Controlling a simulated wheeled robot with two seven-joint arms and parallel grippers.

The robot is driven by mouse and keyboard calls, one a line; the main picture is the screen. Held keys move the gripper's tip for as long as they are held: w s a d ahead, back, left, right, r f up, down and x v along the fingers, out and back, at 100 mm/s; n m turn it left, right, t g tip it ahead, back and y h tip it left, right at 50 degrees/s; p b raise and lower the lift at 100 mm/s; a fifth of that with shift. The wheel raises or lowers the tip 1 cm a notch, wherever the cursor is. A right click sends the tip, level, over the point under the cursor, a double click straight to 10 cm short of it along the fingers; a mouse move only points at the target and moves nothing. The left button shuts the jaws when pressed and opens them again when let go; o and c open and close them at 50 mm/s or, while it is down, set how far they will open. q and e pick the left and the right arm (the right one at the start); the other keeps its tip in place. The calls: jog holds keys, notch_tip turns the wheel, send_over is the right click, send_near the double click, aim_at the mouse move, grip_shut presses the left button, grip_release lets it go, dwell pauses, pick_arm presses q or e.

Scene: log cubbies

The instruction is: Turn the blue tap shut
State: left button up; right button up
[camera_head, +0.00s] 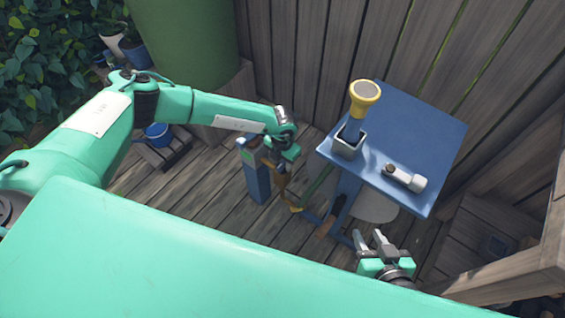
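A blue upright post (257,182) stands on the deck left of centre, with brown, brass-like parts at its top. My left gripper (277,166) is at the top of this post, pointing down. I cannot make out the blue tap's handle; my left gripper and wrist cover that spot. Whether the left fingers touch or hold anything is too small to tell. My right gripper (370,240) is at the lower right, in front of the blue table, with its two grey fingers apart and nothing between them.
A blue table (415,130) at the right carries a square grey cup (348,146) with a yellow-topped item (365,93) in it, and a pale cylindrical fitting (406,178). A green barrel (185,35) stands behind. A wooden fence closes the back; a wooden rail is at lower right.

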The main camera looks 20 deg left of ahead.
pick_arm(q)
jog(key=shift+f, duration=0.35)
grip_shut()
